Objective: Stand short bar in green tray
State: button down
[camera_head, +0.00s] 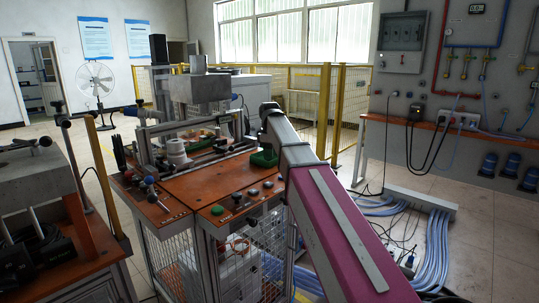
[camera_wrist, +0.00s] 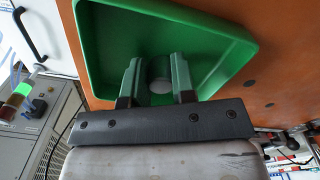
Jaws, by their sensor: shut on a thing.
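The green tray (camera_wrist: 215,32) fills the upper middle of the wrist view, lying on the brown table. It also shows small in the head view (camera_head: 264,159), at the table's right edge, partly behind my arm. My gripper (camera_wrist: 159,74) reaches over the tray's near side. Its two fingers are shut on a short grey bar (camera_wrist: 160,68), whose round end shows between them. Most of the bar's length is hidden, so I cannot tell whether it touches the tray floor. In the head view the bar and fingertips are hidden by my arm.
The brown table (camera_head: 240,187) carries several knobs at its front and a heater rig (camera_head: 200,90) behind. In the wrist view a grey cabinet (camera_wrist: 40,130) with a handle stands at the left. Blue hoses (camera_head: 430,250) lie on the floor at right.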

jog(key=c, duration=0.9)
grip_release()
jog(key=shift+c, duration=0.2)
notch_tip(320, 180, up, 12)
